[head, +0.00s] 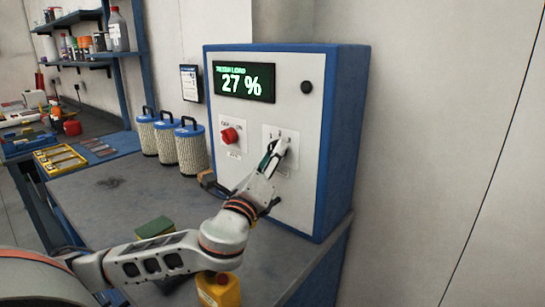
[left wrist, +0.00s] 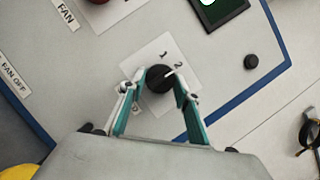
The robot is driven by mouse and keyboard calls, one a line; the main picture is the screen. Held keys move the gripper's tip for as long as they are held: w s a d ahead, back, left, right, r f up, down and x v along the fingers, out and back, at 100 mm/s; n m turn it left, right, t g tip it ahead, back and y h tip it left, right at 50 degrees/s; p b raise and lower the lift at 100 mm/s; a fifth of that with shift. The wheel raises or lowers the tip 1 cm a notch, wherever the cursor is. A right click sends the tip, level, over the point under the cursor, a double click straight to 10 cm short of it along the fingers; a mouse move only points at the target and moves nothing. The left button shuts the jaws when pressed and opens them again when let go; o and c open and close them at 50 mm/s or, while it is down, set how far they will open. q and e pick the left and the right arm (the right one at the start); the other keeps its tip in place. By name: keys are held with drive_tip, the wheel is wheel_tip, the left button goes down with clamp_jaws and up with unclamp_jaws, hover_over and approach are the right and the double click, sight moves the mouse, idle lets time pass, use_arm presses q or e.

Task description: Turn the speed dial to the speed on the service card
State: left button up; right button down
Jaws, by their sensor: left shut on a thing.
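The speed dial (left wrist: 157,79) is a black round knob on a white plate with the marks 1 and 2. Its white pointer points up and right, close to the 2. My left gripper (left wrist: 159,84) is shut on the dial, one finger on each side. In the head view the left gripper (head: 273,158) covers most of the dial on the cabinet front. A framed card (head: 191,83), perhaps the service card, hangs on the wall left of the cabinet; its text is too small to read. My right gripper is not in view.
The blue-edged cabinet (head: 345,130) has a green display (head: 244,82) reading 27 %, a red switch knob (head: 229,135) and a black button (head: 306,87). Filter cartridges (head: 191,150) stand left of it. A green sponge (head: 154,227) and a yellow box (head: 218,290) are on the bench.

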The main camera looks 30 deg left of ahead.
use_arm(q)
drive_tip(key=shift+r, duration=0.1)
drive_tip(key=o, duration=1.1)
drive_tip(key=shift+o, duration=0.2)
drive_tip(key=v, duration=0.7)
drive_tip(key=shift+s, duration=0.2)
